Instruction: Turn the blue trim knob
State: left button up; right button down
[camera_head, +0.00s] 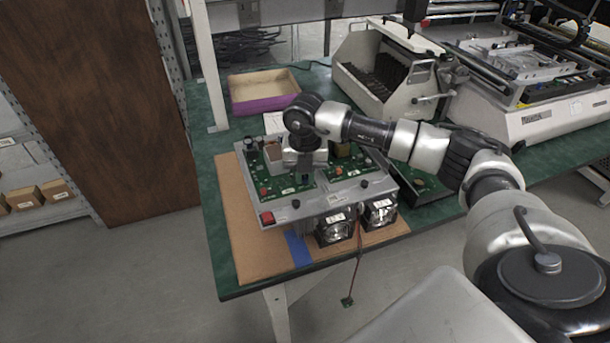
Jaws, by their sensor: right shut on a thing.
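A metal-framed fixture with green circuit boards (335,187) sits on a brown mat near the table's front left corner. My right gripper (304,173) points down over the middle of the boards and is shut. A small bit of blue, the blue trim knob (305,179), shows right at its fingertips; the gripper covers most of it. The knob's turn angle cannot be made out. My left gripper is not in view.
A red button (267,218) is at the fixture's front left. Two fans (334,229) hang at its front edge, with a dangling wire. A purple-sided tray (263,92) is behind. A beige machine (392,75) stands at the back. The mat's left strip (236,215) is clear.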

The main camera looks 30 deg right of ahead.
aim_at(305, 178)
jog(key=n+b, duration=0.2)
jog(key=n, duration=0.4)
jog(key=shift+n, duration=0.3)
jog(key=n+b, duration=0.1)
jog(key=n, duration=0.5)
jog(key=shift+b, duration=0.3)
jog(key=shift+n, duration=0.3)
jog(key=c, duration=1.1)
grip_release()
notch_tip(305, 178, up, 11)
jog(key=shift+f, duration=0.15)
